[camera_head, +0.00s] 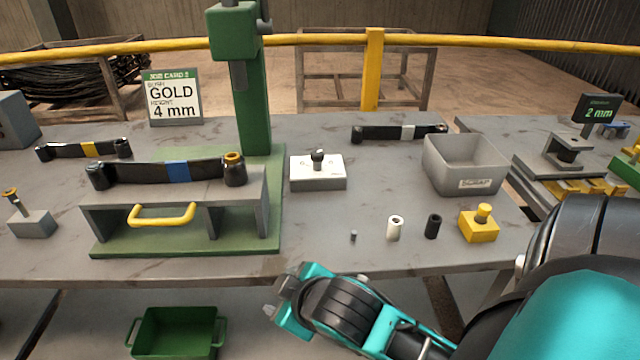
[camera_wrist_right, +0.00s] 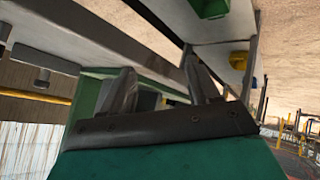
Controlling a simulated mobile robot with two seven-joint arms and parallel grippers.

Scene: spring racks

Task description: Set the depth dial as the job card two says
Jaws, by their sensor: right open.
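The job card (camera_head: 173,97) stands upright at the back left of the bench and reads bush GOLD, height 4 mm; its green heading is small. A white box with a black knob (camera_head: 318,159) sits on the bench right of the green press; it looks like the dial, but its markings are too small to read. A black display (camera_head: 597,109) at the far right shows 2 mm in green. My right gripper (camera_head: 272,311) is open and empty, in front of and below the bench's front edge. Its fingers (camera_wrist_right: 160,88) show apart in the right wrist view. My left gripper is out of view.
The green press column (camera_head: 253,110) rises beside the knob box. A grey fixture with a yellow handle (camera_head: 162,214) holds a blue-banded arm. A grey bin (camera_head: 464,165), small bushes (camera_head: 395,228) and a yellow block (camera_head: 479,226) stand on the right. A green crate (camera_head: 175,332) is below.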

